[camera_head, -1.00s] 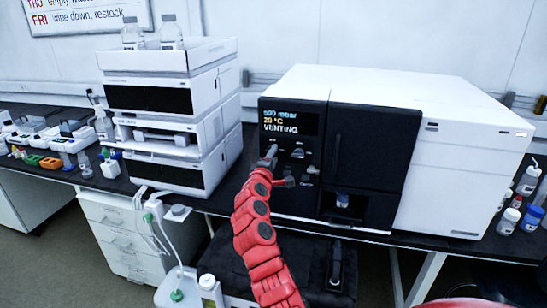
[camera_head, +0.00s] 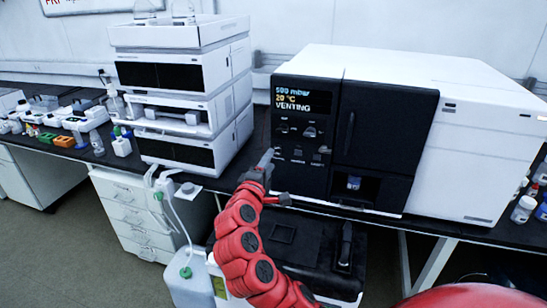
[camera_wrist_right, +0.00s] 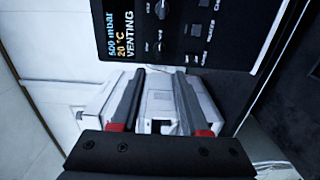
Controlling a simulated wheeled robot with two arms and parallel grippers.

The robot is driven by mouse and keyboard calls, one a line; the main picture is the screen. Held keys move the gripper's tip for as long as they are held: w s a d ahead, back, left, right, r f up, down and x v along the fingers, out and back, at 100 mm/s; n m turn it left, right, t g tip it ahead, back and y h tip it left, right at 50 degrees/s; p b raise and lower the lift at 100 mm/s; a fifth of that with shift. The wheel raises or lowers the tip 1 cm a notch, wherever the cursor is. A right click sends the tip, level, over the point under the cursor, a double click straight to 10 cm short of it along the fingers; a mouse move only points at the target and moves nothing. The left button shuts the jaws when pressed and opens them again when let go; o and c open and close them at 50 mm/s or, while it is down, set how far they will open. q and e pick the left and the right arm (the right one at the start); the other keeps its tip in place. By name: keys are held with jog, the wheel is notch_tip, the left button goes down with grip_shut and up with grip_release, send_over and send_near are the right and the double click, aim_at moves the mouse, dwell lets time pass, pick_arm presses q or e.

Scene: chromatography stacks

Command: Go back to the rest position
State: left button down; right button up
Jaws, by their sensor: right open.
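My right gripper (camera_head: 272,180) is in front of the lower left of the black panel of the large white instrument (camera_head: 460,150). My red right arm reaches up to it from the bottom of the head view. In the right wrist view the two fingers (camera_wrist_right: 158,95) are apart with nothing held between them. The instrument's display (camera_head: 305,101) reads 500 mbar, 20 °C and VENTING; it also shows in the wrist view (camera_wrist_right: 122,38). The gripper appears apart from the panel's buttons. My left gripper is not in view.
A white stacked chromatography unit (camera_head: 185,115) stands to the left on the dark bench. A white jug (camera_head: 190,280) with tubing is below, beside a black pump-like unit (camera_head: 290,250). Small bottles (camera_head: 524,208) stand at the right. Open floor shows at lower left.

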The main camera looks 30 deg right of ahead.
jog(key=shift+s+a, duration=0.2)
dwell(0.4)
